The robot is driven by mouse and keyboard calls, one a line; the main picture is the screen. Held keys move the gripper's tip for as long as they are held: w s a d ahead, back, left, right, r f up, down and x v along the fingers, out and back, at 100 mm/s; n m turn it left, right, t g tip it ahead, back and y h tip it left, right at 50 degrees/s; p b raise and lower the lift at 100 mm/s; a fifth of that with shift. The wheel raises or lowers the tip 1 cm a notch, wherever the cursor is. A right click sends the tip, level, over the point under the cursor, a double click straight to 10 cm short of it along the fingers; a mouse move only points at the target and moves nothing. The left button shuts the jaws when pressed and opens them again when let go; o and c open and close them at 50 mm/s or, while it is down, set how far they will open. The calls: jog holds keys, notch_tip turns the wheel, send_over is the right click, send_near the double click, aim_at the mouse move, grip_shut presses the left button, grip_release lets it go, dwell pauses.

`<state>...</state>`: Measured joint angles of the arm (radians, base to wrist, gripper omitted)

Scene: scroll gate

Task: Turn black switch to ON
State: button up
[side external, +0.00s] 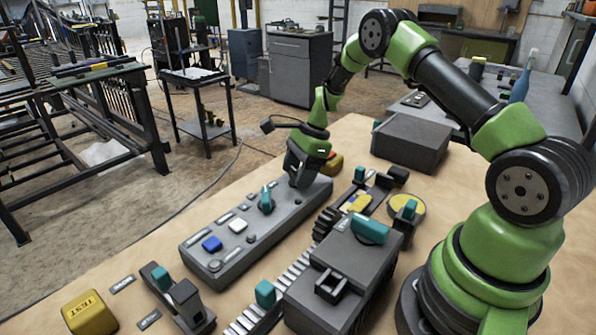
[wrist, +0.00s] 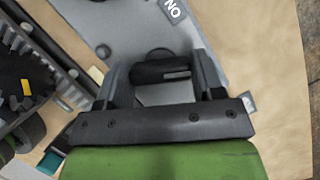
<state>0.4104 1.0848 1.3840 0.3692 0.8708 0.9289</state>
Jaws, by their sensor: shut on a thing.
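The grey control panel (side external: 286,222) lies along the table's front edge, with buttons and a teal-handled knob (side external: 266,198) on top. My gripper (side external: 300,180) points down at the panel's far end, beyond the teal knob. In the wrist view, my gripper (wrist: 160,78) has its two fingers on either side of the black switch (wrist: 158,71) and is shut on it. The switch is a dark bar lying crosswise between the fingers, with a light mark on it. An ON label (wrist: 173,10) shows on the panel above it. In the side view my fingers hide the switch.
A blue button (side external: 212,243) and a white button (side external: 238,225) sit nearer on the panel. A gear rack (side external: 263,295), a dark grey box mechanism (side external: 340,280) and a yellow disc (side external: 407,206) stand beside it. A yellow TEST block (side external: 88,312) is at the near left.

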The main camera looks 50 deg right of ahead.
jog(key=n+g, duration=0.1)
jog(key=n, duration=0.2)
jog(key=n+g, duration=0.1)
jog(key=n, duration=0.3)
jog(key=shift+w+d+g, duration=0.1)
jog(key=shift+g, duration=0.3)
jog(key=n+g, duration=0.1)
jog(key=n, duration=0.2)
jog(key=n+g+h, duration=0.1)
jog(key=n, duration=0.3)
jog(key=o, duration=0.9)
jog(key=shift+w, duration=0.1)
notch_tip(320, 180, up, 10)
